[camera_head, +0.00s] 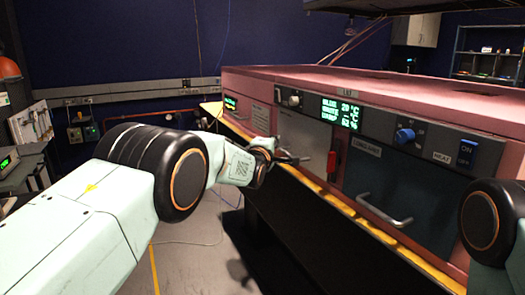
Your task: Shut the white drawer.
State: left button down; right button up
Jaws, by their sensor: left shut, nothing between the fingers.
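A pale white front panel (304,138), which looks like the white drawer, is in the left part of the pink cabinet's face (262,118). How far it stands out from the cabinet is hard to tell. My left arm comes in from the left, and its gripper (292,159) is shut and empty. The gripper is in front of the panel's lower left part and covers some of it; I cannot tell if they touch. My right arm shows only as a joint at the right edge; its gripper is out of view.
A red handle (332,162) is just right of the white panel. A dark teal front (408,184) with a metal bar handle (384,215) is further right. A control strip with a green display (340,113) runs above. A yellow-edged ledge (335,202) runs below. Floor is open at lower left.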

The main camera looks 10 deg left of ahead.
pick_arm(q)
jog(key=shift+s+a+p, duration=0.65)
jog(key=shift+s+p, duration=0.15)
jog(key=shift+s, duration=3.35)
jog(key=s+a+f+m+g+y, duration=0.1)
jog(key=s+a+f+m+g, duration=0.25)
jog(key=s+f, duration=0.5)
jog(key=s+a+f+m+g+y, duration=0.1)
jog(key=s+a+f+m+g, duration=0.15)
jog(key=s+f+m, duration=0.55)
jog(key=s+a+f+m+g+y, duration=0.1)
jog(key=s+a+f+m+g, duration=0.15)
jog(key=s+f, duration=0.65)
jog(key=s+a+f+g, duration=0.1)
jog(key=s+f+g, duration=0.2)
jog(key=s, duration=0.7)
jog(key=s+a+f+m+g, duration=0.1)
jog(key=s+f, duration=0.4)
jog(key=s, duration=0.6)
jog(key=s+a+f+g, duration=0.2)
jog(key=s+f+g, duration=0.2)
jog(key=s, duration=0.7)
jog(key=shift+a+m+g, duration=0.25)
jog(key=shift+m+g, duration=0.05)
jog(key=shift+g, duration=0.25)
